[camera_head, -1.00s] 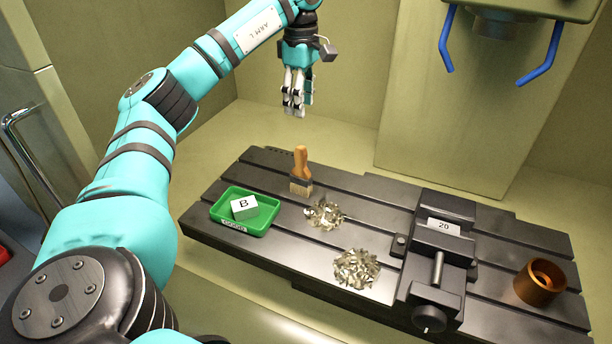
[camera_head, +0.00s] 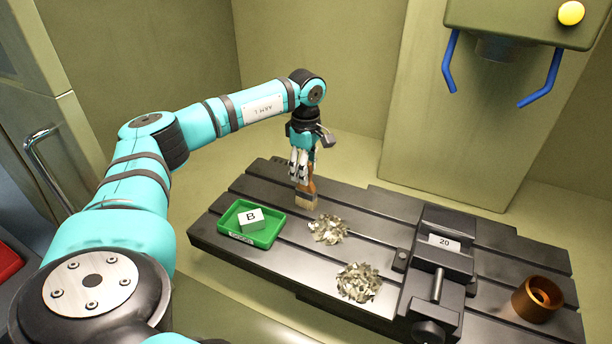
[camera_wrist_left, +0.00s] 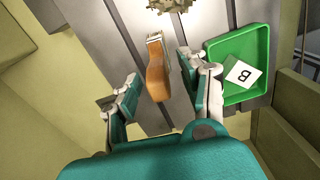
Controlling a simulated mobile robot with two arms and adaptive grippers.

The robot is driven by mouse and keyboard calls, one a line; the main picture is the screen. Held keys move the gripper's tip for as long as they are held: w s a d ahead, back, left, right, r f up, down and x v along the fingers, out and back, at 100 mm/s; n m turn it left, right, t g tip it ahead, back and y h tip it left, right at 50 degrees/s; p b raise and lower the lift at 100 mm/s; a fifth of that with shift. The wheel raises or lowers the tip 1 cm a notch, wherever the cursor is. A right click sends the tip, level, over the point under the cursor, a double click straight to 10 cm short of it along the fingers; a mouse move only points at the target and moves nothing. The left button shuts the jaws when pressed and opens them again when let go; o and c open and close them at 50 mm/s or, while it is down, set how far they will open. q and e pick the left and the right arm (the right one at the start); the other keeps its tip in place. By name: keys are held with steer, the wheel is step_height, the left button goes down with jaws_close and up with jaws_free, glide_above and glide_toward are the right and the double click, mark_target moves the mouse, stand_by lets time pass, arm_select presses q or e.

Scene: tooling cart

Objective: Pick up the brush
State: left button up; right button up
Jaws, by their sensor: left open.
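The brush (camera_head: 307,201) has a wooden handle and pale bristles. In the left wrist view the brush (camera_wrist_left: 157,70) lies between the two open fingers of my left gripper (camera_wrist_left: 160,92), with a gap visible on each side. My right gripper is not in view.
A green tray (camera_head: 268,236) holding a white block marked B (camera_head: 250,217) is left of the brush. Two shavings piles (camera_head: 328,229) (camera_head: 358,282) lie in front. A vise (camera_head: 440,262) and copper-coloured ring (camera_head: 537,299) are at right.

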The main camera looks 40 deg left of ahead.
arm_select(q)
steer(key=shift+f, duration=0.1)
steer(key=shift+c, duration=0.2)
jaws_close()
